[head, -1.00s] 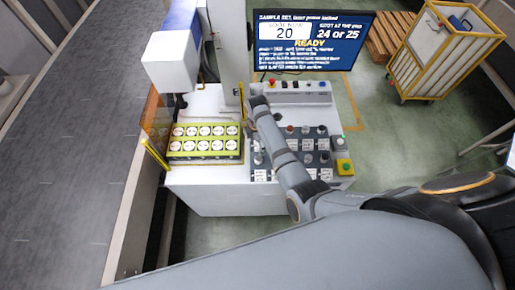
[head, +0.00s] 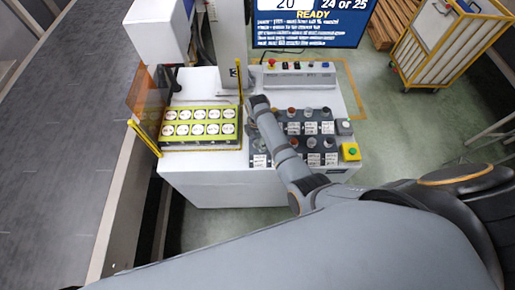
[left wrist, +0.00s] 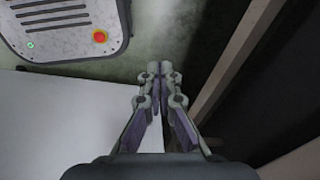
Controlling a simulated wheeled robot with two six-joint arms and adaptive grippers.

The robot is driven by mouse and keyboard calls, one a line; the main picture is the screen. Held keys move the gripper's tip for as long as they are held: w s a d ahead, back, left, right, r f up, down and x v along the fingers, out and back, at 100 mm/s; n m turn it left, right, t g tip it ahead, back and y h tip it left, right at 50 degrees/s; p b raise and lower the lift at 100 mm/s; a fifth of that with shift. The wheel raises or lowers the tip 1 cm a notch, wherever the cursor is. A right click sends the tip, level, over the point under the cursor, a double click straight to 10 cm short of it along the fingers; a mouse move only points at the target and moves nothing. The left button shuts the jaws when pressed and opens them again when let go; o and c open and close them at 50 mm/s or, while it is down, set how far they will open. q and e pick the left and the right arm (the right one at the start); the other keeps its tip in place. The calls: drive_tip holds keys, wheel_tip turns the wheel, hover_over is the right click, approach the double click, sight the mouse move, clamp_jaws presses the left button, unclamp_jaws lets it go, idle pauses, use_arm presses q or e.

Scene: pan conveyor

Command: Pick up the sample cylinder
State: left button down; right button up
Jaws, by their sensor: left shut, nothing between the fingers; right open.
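Several small sample cylinders stand in a dark rack with white labels (head: 256,161) on the right half of the white table in the head view. One with a reddish top (head: 292,112) is in the back row and a grey one (head: 312,142) is in the front row. I cannot tell which one is meant. My right gripper (head: 258,103) is over the rack's left back side, open; its fingers are mostly hidden behind my arm, which also covers part of the rack. My left gripper (left wrist: 160,70) is shut and empty in the left wrist view, away from the cylinders.
A yellow-green tray with white round pieces (head: 200,142) sits left of the rack, beside a post (head: 232,45). A button panel (head: 300,80) and a screen (head: 310,22) stand behind. A yellow-framed cart (head: 438,40) is at the back right. The table's front strip is clear.

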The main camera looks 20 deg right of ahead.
drive_tip(key=shift+r, duration=0.1)
drive_tip(key=c, duration=0.4)
clamp_jaws()
use_arm(q)
drive_tip(key=shift+w, duration=0.75)
drive_tip(key=shift+r, duration=0.1)
